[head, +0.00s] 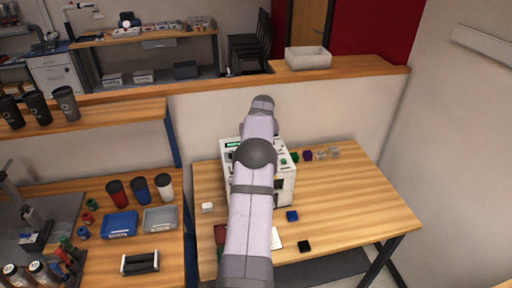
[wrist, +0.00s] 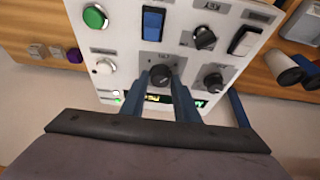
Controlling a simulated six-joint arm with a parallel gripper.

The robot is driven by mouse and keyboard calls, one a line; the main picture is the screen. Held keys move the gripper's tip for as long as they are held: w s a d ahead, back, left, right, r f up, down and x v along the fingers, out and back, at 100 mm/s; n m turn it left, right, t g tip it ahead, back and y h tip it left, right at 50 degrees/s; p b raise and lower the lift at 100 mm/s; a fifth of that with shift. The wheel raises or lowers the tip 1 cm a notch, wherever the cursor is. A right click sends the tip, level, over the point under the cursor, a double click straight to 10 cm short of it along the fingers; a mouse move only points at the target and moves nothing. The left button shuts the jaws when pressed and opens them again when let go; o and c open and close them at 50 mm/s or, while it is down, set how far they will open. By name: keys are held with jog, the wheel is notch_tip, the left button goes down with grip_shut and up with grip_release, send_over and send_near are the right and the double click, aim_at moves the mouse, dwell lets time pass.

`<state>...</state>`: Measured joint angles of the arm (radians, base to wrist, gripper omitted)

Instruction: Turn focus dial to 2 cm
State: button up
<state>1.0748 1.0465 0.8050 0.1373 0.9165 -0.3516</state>
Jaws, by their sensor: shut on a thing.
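The laser marker (head: 287,187) is a white box on the wooden table, mostly hidden by my arm in the head view. Its panel (wrist: 125,60) fills the upper wrist view. My gripper (wrist: 163,82) has its two blue fingers shut on a black dial (wrist: 161,76) low on the panel, one finger on each side. The dial's label is too small to read surely, so I cannot tell its setting. A second black knob (wrist: 213,82) is just right of the fingers. My gripper is hidden in the head view.
The panel also has a key switch (wrist: 204,37), a blue rocker (wrist: 153,23), a green button (wrist: 95,16), a white button (wrist: 103,66) and a lit display (wrist: 157,98). The table's right side is clear.

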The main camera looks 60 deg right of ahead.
jog(key=shift+m, duration=0.3)
jog(key=m, duration=0.1)
jog(key=m+g, duration=0.1)
jog(key=m, duration=0.1)
jog(key=m+h, duration=0.1)
jog(key=m, duration=0.1)
jog(key=shift+w+a+r+g, duration=0.1)
jog(key=shift+w+g, duration=0.15)
jog(key=shift+g, duration=0.15)
jog(key=m+g+p, duration=0.1)
jog(key=m+p, duration=0.1)
jog(key=m, duration=0.1)
jog(key=shift+w+m+g+p, duration=0.1)
jog(key=shift+m+g+p, duration=0.3)
jog(key=shift+m+p, duration=0.25)
jog(key=shift+m, duration=0.35)
jog(key=o, duration=1)
